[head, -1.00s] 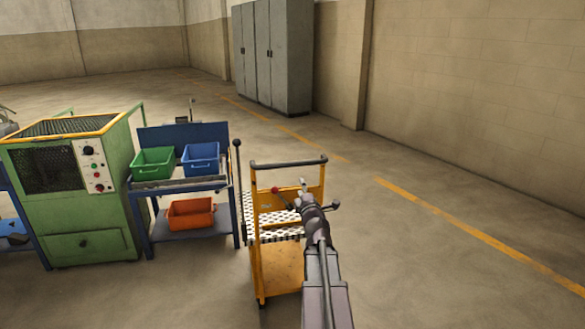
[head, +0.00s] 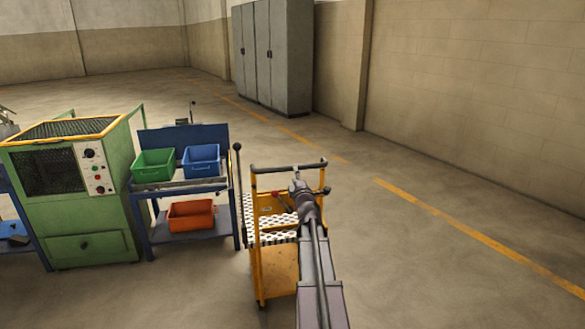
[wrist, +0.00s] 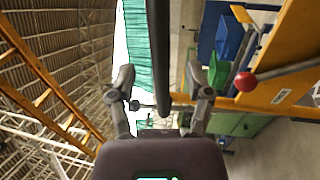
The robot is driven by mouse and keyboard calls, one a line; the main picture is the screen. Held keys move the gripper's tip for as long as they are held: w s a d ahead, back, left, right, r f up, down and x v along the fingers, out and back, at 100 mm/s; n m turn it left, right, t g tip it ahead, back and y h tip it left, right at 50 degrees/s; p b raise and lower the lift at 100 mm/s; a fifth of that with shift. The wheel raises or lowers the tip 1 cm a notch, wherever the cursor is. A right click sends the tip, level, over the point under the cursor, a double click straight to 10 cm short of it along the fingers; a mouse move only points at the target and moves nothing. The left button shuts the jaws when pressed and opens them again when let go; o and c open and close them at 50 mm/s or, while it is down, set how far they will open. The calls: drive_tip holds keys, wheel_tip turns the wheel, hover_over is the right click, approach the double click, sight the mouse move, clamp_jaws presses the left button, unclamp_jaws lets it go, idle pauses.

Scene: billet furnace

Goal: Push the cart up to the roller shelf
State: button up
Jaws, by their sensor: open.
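The yellow cart (head: 274,274) stands right of centre in the head view, with a black push handle (head: 285,167) on top and a perforated black-and-white shelf. My gripper (head: 299,186) is at the cart's handle end. In the wrist view my gripper (wrist: 162,80) is open, and the dark handle bar (wrist: 159,45) runs between its two fingers. I cannot tell whether the fingers touch it. The blue roller shelf (head: 235,205) stands left of the cart, with a narrow gap between them in the head view. My arm hides part of the cart.
The roller shelf carries a green bin (head: 153,165) and a blue bin (head: 201,160), with an orange bin (head: 191,215) below. A green machine (head: 85,215) stands left of it. A lever with a red knob (wrist: 245,81) is near my gripper. Floor on the right is clear.

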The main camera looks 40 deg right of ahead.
drive_tip(key=shift+p+x, duration=0.35)
drive_tip(key=shift+x, duration=2.15)
clamp_jaws()
